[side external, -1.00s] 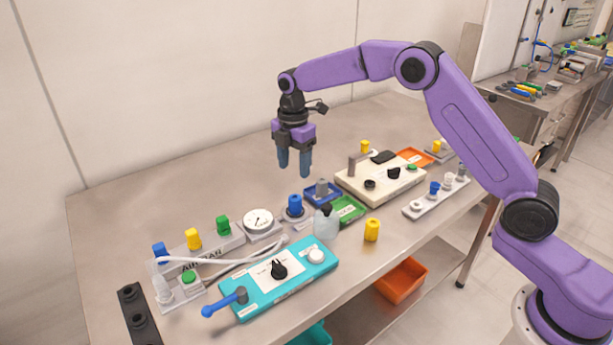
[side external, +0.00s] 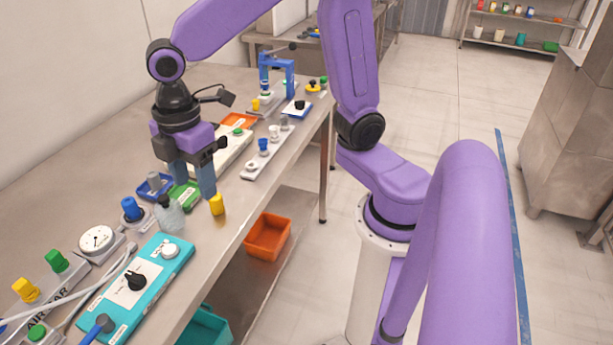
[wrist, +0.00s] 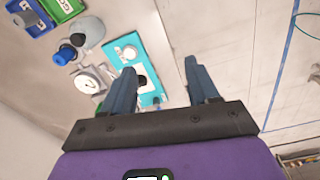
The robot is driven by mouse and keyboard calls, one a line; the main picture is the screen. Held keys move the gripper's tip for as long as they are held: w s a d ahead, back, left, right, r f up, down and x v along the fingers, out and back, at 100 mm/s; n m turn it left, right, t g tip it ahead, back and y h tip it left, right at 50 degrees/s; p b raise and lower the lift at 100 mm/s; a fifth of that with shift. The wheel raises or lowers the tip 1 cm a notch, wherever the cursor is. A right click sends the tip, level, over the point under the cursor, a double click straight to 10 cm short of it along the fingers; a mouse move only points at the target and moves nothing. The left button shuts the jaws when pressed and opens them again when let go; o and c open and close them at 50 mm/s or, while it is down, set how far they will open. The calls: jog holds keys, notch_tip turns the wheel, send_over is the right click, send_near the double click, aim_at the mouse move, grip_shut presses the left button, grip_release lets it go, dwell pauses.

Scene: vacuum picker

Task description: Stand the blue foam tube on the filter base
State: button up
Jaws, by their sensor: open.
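A blue cylinder (side external: 132,208) stands upright on a small grey round base (side external: 134,221) beside the dial gauge; I cannot tell for sure that these are the foam tube and filter base. They also show at upper left in the wrist view, the blue cylinder (wrist: 66,52) on its base. Another blue cylinder (side external: 263,143) stands on the white strip. My gripper (side external: 192,184) is open and empty, pointing down, by the green tray and to the right of the first blue cylinder. In the wrist view its fingers (wrist: 160,68) are apart with nothing between them.
A clear bottle (side external: 170,215) and a yellow cylinder (side external: 217,204) stand near my fingers. Around are a blue tray (side external: 143,191), a gauge (side external: 97,240), a teal panel (side external: 165,268) and a white strip (side external: 253,166). The bench's left side is bare.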

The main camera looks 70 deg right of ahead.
jog(key=s+d+f+m, duration=0.1)
jog(key=s+d, duration=0.3)
jog(key=s, duration=0.4)
jog(key=s+d+f+m, duration=0.1)
jog(key=s+d+m, duration=0.1)
jog(key=s+d, duration=0.3)
jog(key=s, duration=0.4)
jog(key=shift+f, duration=0.15)
